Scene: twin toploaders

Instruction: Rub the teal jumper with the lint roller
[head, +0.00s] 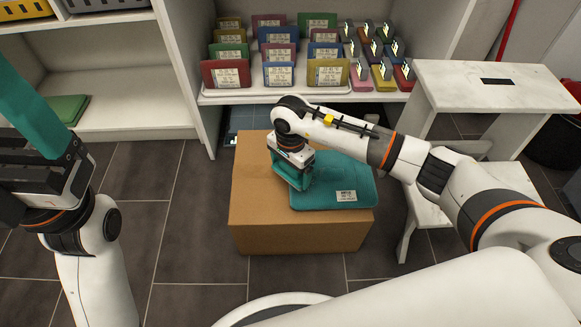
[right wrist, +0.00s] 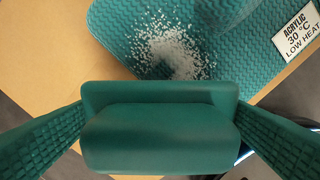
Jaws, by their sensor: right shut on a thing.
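The teal jumper (head: 335,180) lies folded on top of a cardboard box (head: 300,235), its white care label at the front right. In the right wrist view the knitted jumper (right wrist: 240,40) carries a patch of white lint (right wrist: 172,48). My right gripper (head: 292,180) is over the jumper's left end. It is shut on the dark green lint roller (right wrist: 160,135), which lies across between its fingers. I cannot tell whether the roller touches the jumper. My left gripper (head: 30,115) is raised at the far left, away from the box; its finger gap is not clear.
A shelf behind the box holds a white tray (head: 290,95) with several coloured labelled items. A white step stool (head: 490,85) stands at the right. Shelving with a green folded cloth (head: 65,109) is at the left. Tiled floor is free left of the box.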

